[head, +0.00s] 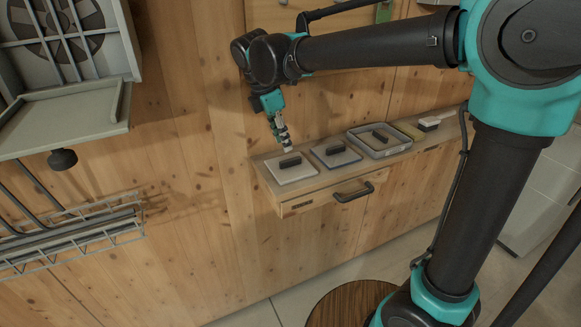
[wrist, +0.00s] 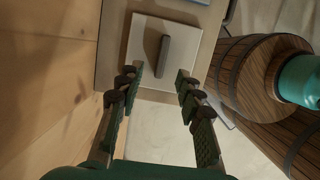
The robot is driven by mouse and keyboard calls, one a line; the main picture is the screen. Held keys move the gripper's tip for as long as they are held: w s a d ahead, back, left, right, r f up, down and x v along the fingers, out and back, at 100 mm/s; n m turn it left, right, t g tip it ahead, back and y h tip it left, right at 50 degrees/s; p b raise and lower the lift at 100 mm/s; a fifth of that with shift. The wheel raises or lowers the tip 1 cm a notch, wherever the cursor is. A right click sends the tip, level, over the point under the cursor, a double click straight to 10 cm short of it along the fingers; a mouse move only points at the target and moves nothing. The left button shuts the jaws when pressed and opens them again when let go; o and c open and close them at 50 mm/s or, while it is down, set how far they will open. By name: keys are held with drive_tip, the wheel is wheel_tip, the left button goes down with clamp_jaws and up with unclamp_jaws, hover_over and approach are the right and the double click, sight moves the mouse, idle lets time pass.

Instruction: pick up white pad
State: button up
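The white pad (head: 290,170) is a flat, pale square plate with a dark bar handle on top. It lies at the left end of the wooden shelf (head: 262,172). In the wrist view the white pad (wrist: 145,45) lies just beyond the fingertips, its handle upright in the picture between them. My gripper (head: 286,146) is above the back of the pad in the head view. In the wrist view my gripper (wrist: 158,82) has its two fingers spread wide with nothing between them. I cannot tell the exact height of the fingertips over the pad.
A blue-edged pad (head: 336,154), a grey tray (head: 380,140) and a small white-and-black block (head: 429,124) sit farther right along the shelf. A drawer with a dark handle (head: 354,192) is below. A wooden wall stands behind. A wire rack (head: 70,235) hangs left.

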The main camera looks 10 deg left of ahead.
sight(290, 159)
drive_tip(key=shift+d+x, duration=0.2)
drive_tip(key=shift+x, duration=3.15)
clamp_jaws()
